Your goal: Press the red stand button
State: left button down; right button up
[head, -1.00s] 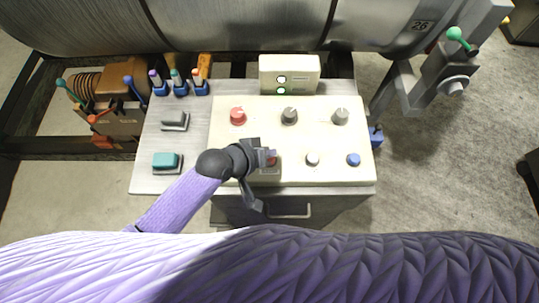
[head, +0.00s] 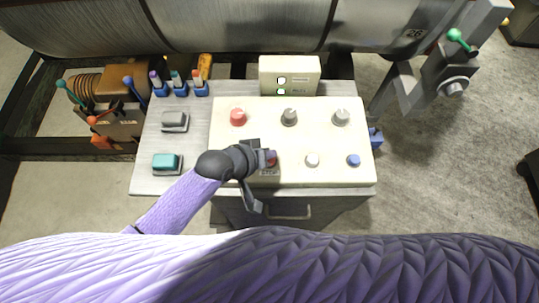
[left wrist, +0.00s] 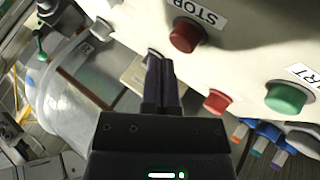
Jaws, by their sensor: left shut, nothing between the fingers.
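A red button (head: 272,160) with a STOP label sits in the front row of the cream panel (head: 330,177). In the left wrist view the red STOP button (left wrist: 186,36) is at the top, and a green button (left wrist: 287,98) lies to its right. My left gripper (head: 266,156) is shut and empty. In the head view it partly covers the red button; the green one is hidden there. In the left wrist view the fingertips (left wrist: 158,58) appear beside the red button, apart from it. My right gripper is not in view.
White (head: 312,159) and blue (head: 353,160) buttons are right of the gripper. A teal switch (head: 166,161) is at left. A small lit box (head: 305,75) stands behind.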

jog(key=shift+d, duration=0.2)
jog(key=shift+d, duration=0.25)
pick_arm(q)
jog(key=shift+f, duration=0.4)
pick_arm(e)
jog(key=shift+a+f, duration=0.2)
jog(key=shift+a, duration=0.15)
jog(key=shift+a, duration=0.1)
